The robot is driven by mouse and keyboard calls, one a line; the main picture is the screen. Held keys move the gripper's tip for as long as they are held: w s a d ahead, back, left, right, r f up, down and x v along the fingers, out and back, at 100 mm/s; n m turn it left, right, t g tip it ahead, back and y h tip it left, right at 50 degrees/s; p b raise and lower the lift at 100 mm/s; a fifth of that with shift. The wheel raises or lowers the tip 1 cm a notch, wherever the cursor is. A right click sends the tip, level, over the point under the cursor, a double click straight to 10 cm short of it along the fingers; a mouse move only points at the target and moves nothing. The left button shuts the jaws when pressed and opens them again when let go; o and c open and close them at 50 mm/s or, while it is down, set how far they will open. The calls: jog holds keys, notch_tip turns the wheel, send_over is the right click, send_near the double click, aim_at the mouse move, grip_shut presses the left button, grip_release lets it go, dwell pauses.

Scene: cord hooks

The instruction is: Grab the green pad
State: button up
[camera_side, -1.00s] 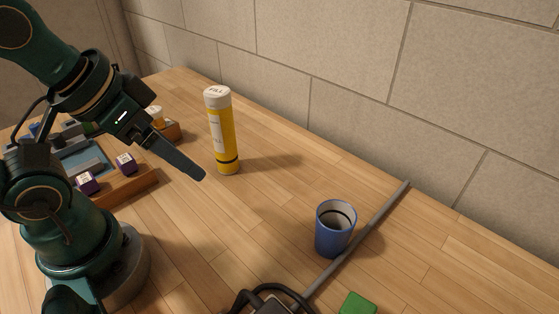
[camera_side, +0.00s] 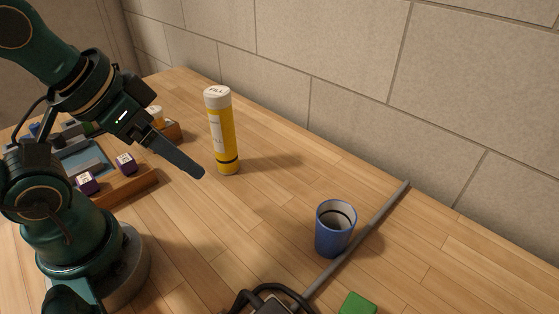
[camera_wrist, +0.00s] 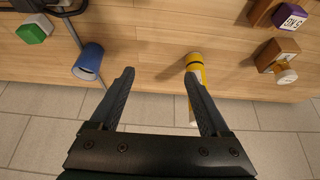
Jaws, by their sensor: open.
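The green pad (camera_side: 357,304) lies on the wooden table at the bottom edge of the side view, partly cut off by the frame. In the wrist view the green pad (camera_wrist: 34,29) is at the upper left, well outside my fingers. My gripper (camera_wrist: 158,78) is open in the wrist view, with nothing between its two dark fingers. In the side view my gripper (camera_side: 200,174) is over the table near the yellow tube, far to the left of the pad.
A blue cup (camera_side: 335,229) stands between my gripper and the pad, beside a grey rod (camera_side: 372,225). A yellow tube (camera_side: 223,132) stands upright near the wall. A wooden tray (camera_side: 130,186) with purple blocks is at left. Black cable (camera_side: 240,300) lies near the pad.

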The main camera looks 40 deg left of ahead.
jog(key=w+r+m+t, duration=0.3)
jog(key=w+t, duration=0.1)
jog(key=w, duration=0.3)
jog(key=w+r+m+t, duration=0.2)
jog(key=w+r+t, duration=0.15)
jog(key=w, duration=0.25)
jog(key=m+g+h, duration=1.1)
jog(key=h, duration=0.2)
send_near(359, 309)
jog(key=x, duration=1)
jog(key=shift+f, duration=0.4)
